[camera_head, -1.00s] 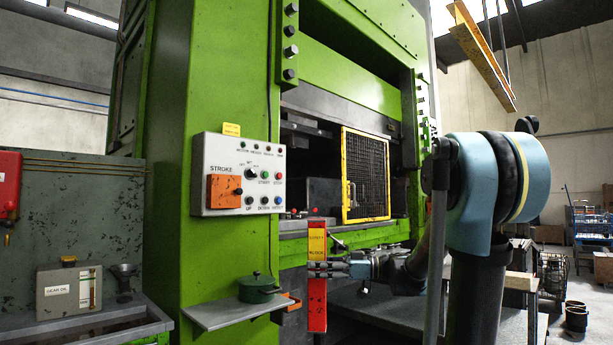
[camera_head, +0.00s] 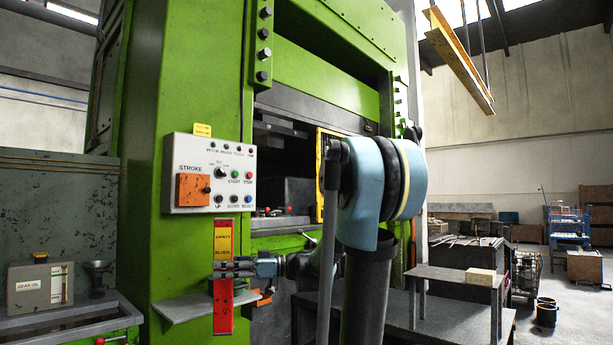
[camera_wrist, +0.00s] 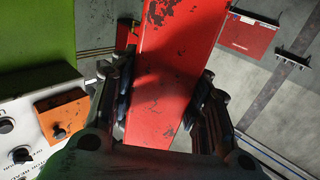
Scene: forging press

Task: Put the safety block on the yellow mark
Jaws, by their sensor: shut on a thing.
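The safety block (camera_head: 223,315) is a tall red bar with a yellow label near its top. It hangs upright in front of the press column, in front of the small grey shelf. My gripper (camera_head: 228,270) is shut on it, gripping around its middle from the right. In the wrist view the block (camera_wrist: 178,45) fills the space between the two dark fingers of my gripper (camera_wrist: 160,105), its red face scuffed. I cannot make out the yellow mark in either view.
The green press column (camera_head: 205,90) carries a control panel (camera_head: 240,165) just above the block. The grey shelf (camera_head: 185,308) juts out close behind the block. A grey table (camera_head: 455,272) with a wooden block stands to the right.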

